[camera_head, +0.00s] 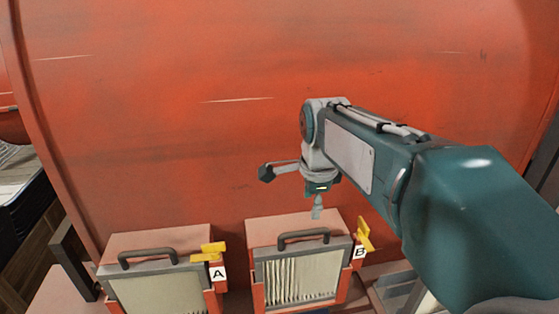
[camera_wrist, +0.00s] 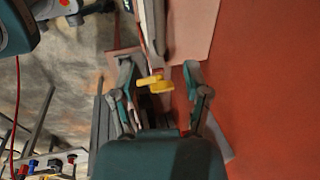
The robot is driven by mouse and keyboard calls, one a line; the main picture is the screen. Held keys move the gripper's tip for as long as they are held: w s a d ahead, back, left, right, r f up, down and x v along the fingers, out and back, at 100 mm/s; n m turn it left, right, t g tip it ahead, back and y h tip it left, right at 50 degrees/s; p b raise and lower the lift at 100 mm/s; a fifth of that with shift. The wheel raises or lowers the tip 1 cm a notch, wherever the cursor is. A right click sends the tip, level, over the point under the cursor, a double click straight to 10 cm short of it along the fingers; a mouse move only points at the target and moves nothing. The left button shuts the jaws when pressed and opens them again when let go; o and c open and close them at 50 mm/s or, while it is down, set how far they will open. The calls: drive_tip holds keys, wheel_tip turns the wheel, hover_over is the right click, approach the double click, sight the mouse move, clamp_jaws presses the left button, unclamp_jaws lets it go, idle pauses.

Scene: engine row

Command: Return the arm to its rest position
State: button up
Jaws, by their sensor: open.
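My arm reaches in from the right in the head view, and my gripper (camera_head: 317,207) points down just above the filter box marked B (camera_head: 283,228). In the wrist view my gripper (camera_wrist: 159,72) has its two fingers spread apart. A yellow latch (camera_wrist: 155,83) shows in the gap between them, with nothing seen clamped. I cannot tell how far below the fingertips it is. In the head view the yellow latch of box B (camera_head: 364,236) is upright, to the right of my gripper. The yellow latch of box A (camera_head: 210,252) lies across its corner.
A large red curved casing (camera_head: 170,120) fills the background close behind my gripper. Box A (camera_head: 155,240) stands to the left, with a dark handle on top. Box B's dark handle (camera_head: 303,235) is just below my gripper. Coloured fittings (camera_wrist: 45,165) show at the wrist view's lower left.

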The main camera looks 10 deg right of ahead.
drive_tip(key=s+f+n+t, duration=0.1)
drive_tip(key=s+f+n, duration=0.1)
drive_tip(key=s+n, duration=0.7)
drive_tip(key=s+f+n+t, duration=0.2)
drive_tip(key=s+f+n, duration=0.1)
drive_tip(key=s+n, duration=0.6)
drive_tip(key=shift+a+f, duration=0.15)
